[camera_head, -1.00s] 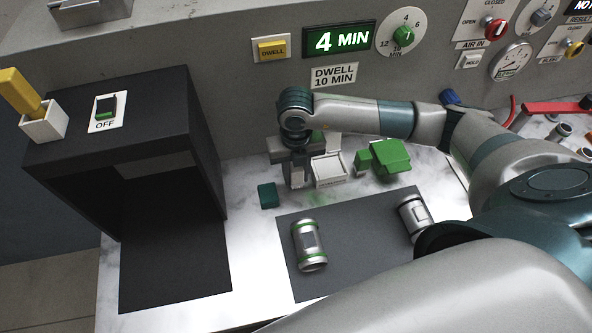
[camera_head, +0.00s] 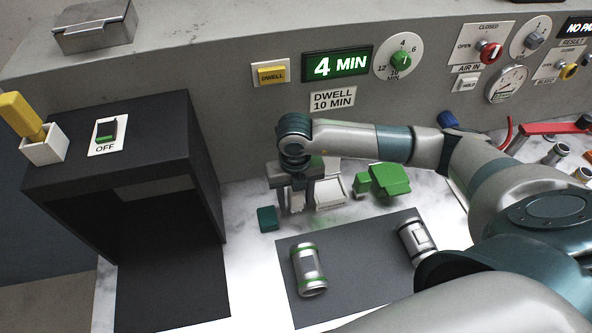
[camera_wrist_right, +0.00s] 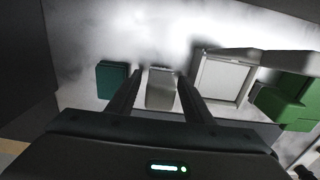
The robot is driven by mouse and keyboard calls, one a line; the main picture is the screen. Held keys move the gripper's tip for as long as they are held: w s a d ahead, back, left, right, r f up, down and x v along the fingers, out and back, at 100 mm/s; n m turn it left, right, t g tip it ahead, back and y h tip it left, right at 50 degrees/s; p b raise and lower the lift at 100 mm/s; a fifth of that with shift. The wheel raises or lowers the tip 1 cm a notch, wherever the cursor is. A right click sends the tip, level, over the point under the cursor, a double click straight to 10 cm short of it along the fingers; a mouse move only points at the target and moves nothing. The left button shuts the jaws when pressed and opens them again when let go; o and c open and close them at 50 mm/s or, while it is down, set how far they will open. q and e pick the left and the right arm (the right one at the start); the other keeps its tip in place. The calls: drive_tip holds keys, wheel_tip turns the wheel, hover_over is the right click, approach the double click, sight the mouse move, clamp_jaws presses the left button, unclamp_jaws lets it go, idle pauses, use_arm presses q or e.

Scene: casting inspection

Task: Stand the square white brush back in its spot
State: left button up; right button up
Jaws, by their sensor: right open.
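A small pale grey-white block (camera_wrist_right: 161,88), which looks like the square white brush, lies between the fingers of my right gripper (camera_wrist_right: 158,98) in the right wrist view. The gripper is open, with a finger on each side and thin gaps visible. In the head view the right gripper (camera_head: 297,198) points down at the bench behind the dark mat, and its fingers mostly hide the block. A white square holder (camera_wrist_right: 222,76) stands just right of the gripper; it also shows in the head view (camera_head: 329,192). I cannot tell whether it is the brush's spot. My left gripper is not seen.
A teal block (camera_head: 267,218) sits left of the gripper. Green blocks (camera_head: 390,181) stand right of the white holder. Two metal cylinders (camera_head: 309,270) (camera_head: 415,239) lie on the dark mat (camera_head: 355,280). A black booth (camera_head: 120,180) stands left; the panel wall is behind.

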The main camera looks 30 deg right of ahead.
drive_tip(key=shift+r+b, duration=0.25)
drive_tip(key=shift+b, duration=0.05)
drive_tip(key=r+b, duration=0.2)
drive_tip(key=r, duration=0.1)
drive_tip(key=r+b, duration=0.1)
drive_tip(key=shift+w+d+r, duration=0.25)
wheel_tip(320, 180, up, 12)
drive_tip(key=b, duration=0.3)
drive_tip(key=shift+r, duration=0.25)
idle(0.6)
